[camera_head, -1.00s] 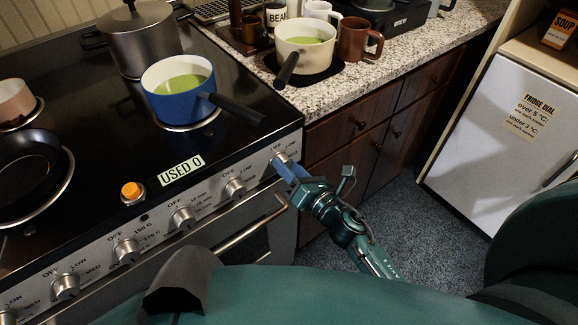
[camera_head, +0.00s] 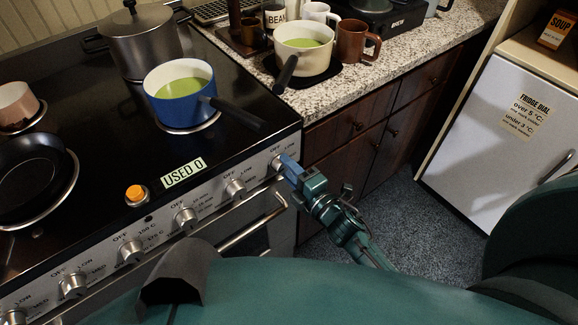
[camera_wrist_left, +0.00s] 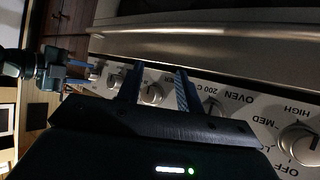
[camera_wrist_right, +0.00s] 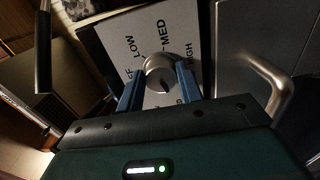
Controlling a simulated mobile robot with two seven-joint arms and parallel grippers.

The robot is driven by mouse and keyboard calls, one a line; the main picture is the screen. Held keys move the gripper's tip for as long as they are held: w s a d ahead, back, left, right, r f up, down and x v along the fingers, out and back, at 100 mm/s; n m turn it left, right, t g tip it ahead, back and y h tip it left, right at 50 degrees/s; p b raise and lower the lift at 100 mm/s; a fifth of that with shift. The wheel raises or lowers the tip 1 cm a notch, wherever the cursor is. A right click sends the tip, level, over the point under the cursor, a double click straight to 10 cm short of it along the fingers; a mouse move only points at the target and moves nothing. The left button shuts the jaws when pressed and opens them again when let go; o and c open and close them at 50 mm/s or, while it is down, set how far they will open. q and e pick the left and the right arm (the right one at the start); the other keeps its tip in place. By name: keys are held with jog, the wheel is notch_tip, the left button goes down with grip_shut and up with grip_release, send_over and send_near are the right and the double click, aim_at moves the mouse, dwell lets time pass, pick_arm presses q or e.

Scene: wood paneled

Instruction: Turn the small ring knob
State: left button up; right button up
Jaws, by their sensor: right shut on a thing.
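The knob (camera_head: 276,161) at the right end of the stove's front panel is round and silver. My right gripper (camera_head: 284,163) comes at it from the front right, its blue fingers at the knob. In the right wrist view the knob (camera_wrist_right: 160,70) sits between the two fingers, with LOW, MED and HIGH printed around it; the gripper is shut on it. My left gripper (camera_wrist_left: 159,88) shows in the left wrist view with its fingers apart and empty, in front of the panel. In that view my right gripper is at the far left, at the end knob.
Other knobs (camera_head: 235,188) line the panel left of it. An oven handle (camera_head: 250,221) juts out below. A blue pot (camera_head: 176,108) with green contents stands on the hob, its dark handle reaching over the panel side. Dark cabinets (camera_head: 345,150) stand right of the stove.

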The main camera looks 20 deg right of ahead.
jog(key=m+p, duration=0.1)
jog(key=m, duration=0.5)
jog(key=shift+f+p, duration=0.15)
jog(key=shift+p, duration=0.2)
jog(key=shift+m, duration=0.3)
jog(key=o, duration=1)
jog(key=v, duration=1.3)
jog(key=shift+b, duration=0.45)
jog(key=shift+s, duration=0.1)
jog(key=s+a+f+m+g+h+p, duration=0.1)
jog(key=s+a+m+g, duration=0.3)
jog(key=m, duration=0.8)
jog(key=shift+s+a+f+g+h+p, duration=0.35)
jog(key=shift+s+f+g+h, duration=0.55)
jog(key=shift+g, duration=0.3)
